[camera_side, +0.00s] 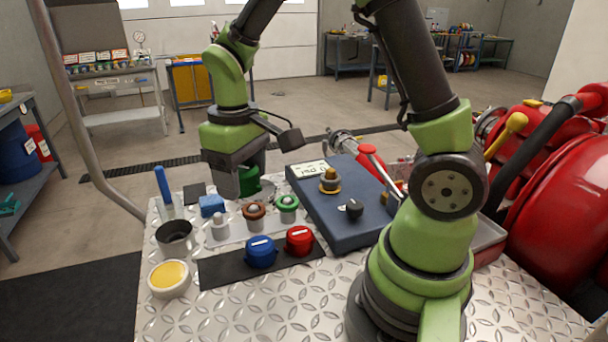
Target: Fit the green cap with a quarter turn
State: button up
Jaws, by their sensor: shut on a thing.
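My gripper (242,185) is at the back of the metal deck, pointing down. It is shut on the green cap (249,181), which shows only partly behind and beside the fingers. I cannot tell whether the cap touches anything below it. In front of it stand a fitting with a green ring (287,204), one with a brown ring (254,211) and a pale one (218,226). The cap is apart from all of these in the picture.
A blue cap (261,253) and a red cap (299,241) sit on a black mat (221,272). A blue-grey panel (335,223) with a display and knobs is to the right. A dark cup (175,238), a yellow-topped pot (169,279) and a blue-handled tool (162,185) stand left.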

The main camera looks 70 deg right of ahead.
jog(key=d+m, duration=0.4)
jog(key=d, duration=0.9)
jog(key=m, duration=0.5)
send_over(331, 170)
jog(key=shift+w+f, duration=0.1)
jog(key=shift+f, duration=0.85)
jog(key=shift+d+f, duration=0.1)
jog(key=shift+f, duration=2.25)
jog(key=shift+f, duration=1.6)
jog(key=m, duration=0.4)
jog(key=shift+m, duration=0.5)
